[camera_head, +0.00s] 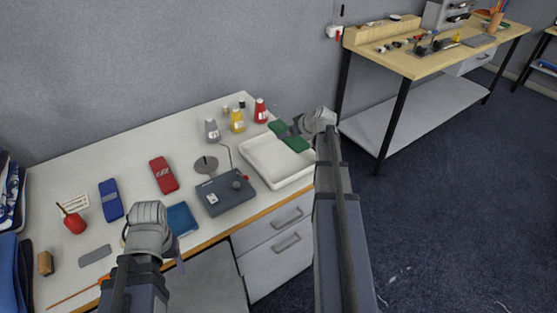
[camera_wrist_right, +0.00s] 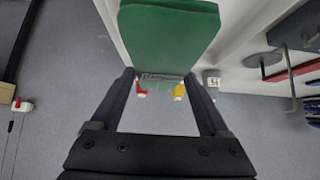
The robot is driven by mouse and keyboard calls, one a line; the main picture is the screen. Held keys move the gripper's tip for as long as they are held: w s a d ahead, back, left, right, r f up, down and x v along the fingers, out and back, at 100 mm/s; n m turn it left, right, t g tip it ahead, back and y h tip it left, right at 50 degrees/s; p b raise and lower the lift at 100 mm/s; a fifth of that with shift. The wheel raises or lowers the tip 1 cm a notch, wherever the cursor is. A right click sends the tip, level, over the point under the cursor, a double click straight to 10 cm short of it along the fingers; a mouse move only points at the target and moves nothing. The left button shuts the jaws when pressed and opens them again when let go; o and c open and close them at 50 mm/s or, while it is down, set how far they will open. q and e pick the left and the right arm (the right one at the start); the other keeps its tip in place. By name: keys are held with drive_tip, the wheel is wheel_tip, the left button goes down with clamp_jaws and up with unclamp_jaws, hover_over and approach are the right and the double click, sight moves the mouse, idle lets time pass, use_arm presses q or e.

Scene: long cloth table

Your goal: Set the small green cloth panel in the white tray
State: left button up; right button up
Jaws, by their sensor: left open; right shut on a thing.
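The green cloth panel (camera_head: 293,142) is over the far right part of the white tray (camera_head: 262,172); I cannot tell whether it touches the tray. My right gripper (camera_head: 291,130) is shut on the panel, partly hidden by its own wrist. In the right wrist view the panel (camera_wrist_right: 168,38) is between the two fingertips (camera_wrist_right: 160,80) and extends away from them. My left gripper (camera_head: 152,245) is open at the table's front edge, beside a blue cloth-like square (camera_head: 181,219); its fingers are mostly hidden by its wrist.
Red (camera_head: 261,111), yellow (camera_head: 238,121) and grey (camera_head: 212,130) bottles stand behind the tray. A dark grey device (camera_head: 222,192) lies left of it. Red (camera_head: 164,175) and blue (camera_head: 111,200) cases lie farther left. A wooden workbench (camera_head: 440,58) stands at the right.

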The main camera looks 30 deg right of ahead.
drive_tip(key=shift+w+a, duration=0.3)
drive_tip(key=shift+w, duration=0.2)
drive_tip(key=b, duration=0.6)
hover_over(282, 154)
drive_tip(key=s, duration=0.3)
drive_tip(key=f, duration=0.6)
drive_tip(key=shift+d+f, duration=0.15)
drive_tip(key=shift+d, duration=0.1)
drive_tip(key=shift+f, duration=0.1)
wheel_tip(282, 154, down, 4)
drive_tip(key=b, duration=0.4)
drive_tip(key=shift+r, duration=0.25)
drive_tip(key=shift+f, duration=0.15)
drive_tip(key=o, duration=1.2)
drive_tip(key=shift+o, duration=0.2)
